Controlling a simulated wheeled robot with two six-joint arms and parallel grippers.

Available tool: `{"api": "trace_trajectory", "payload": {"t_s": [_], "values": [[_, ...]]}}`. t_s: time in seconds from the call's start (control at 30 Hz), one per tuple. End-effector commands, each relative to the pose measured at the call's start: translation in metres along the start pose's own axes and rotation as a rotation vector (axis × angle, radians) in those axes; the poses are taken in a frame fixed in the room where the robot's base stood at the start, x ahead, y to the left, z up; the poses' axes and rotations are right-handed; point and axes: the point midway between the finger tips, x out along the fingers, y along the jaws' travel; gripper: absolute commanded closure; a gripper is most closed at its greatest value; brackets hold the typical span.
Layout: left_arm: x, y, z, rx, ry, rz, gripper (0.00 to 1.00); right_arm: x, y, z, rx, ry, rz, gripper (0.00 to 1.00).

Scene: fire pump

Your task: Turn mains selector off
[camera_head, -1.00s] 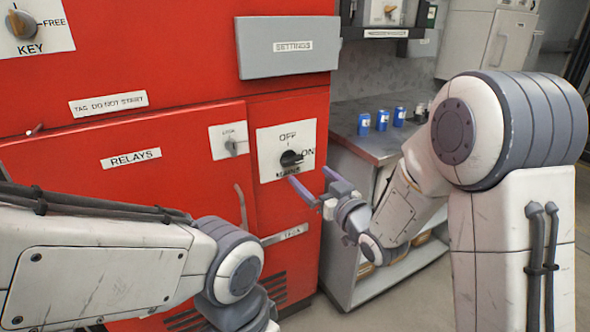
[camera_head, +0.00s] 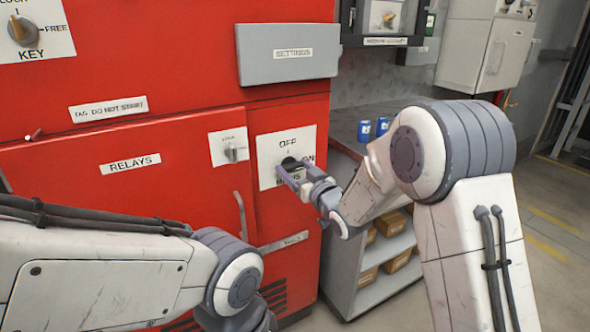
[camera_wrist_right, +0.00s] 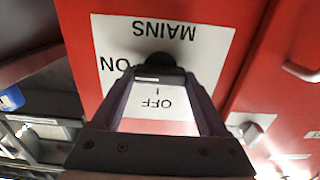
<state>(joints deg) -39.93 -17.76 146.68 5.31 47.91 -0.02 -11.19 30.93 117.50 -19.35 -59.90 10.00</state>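The mains selector is a dark knob (camera_wrist_right: 157,64) on a white plate (camera_head: 265,160) marked OFF, ON and MAINS, on the red cabinet. In the head view my right gripper (camera_head: 289,173) is at the knob and covers much of it. In the right wrist view, where the plate is upside down, the right gripper's fingers (camera_wrist_right: 160,82) stand apart with the knob's bar between their tips. The bar lies crosswise, one end towards ON. Whether the fingers touch it I cannot tell. My left arm comes in low at the left; its gripper is out of view.
A smaller switch (camera_head: 231,149) sits left of the plate on the RELAYS door (camera_head: 90,185), with a handle (camera_head: 240,215) below. A grey SETTINGS box (camera_head: 258,68) juts out above. Right of the cabinet is a counter with blue cans (camera_head: 364,130) and boxes on a shelf below.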

Motion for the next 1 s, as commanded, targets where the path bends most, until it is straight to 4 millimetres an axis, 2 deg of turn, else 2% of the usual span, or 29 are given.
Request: {"api": "trace_trajectory", "payload": {"t_s": [0.03, 0.1, 0.33, 0.53, 1.0], "values": [[0.000, 0.000, 0.000, 0.000, 0.000, 0.000, 0.50, 0.000, 0.000, 0.000, 0.000, 0.000, 0.000, 0.54], [0.000, 0.000, 0.000, 0.000, 0.000, 0.000, 0.50, 0.000, 0.000, 0.000, 0.000, 0.000, 0.000, 0.78], [0.002, 0.000, 0.000, 0.000, 0.000, 0.000, 0.50, 0.000, 0.000, 0.001, -0.016, 0.000, 0.000, 0.78], [0.011, -0.001, 0.001, 0.000, 0.000, 0.000, 0.50, 0.000, -0.001, 0.002, -0.095, 0.001, 0.000, 0.78], [0.049, -0.004, 0.003, 0.000, 0.000, 0.000, 0.50, -0.001, -0.002, 0.005, -0.500, 0.001, 0.000, 0.78]]}}
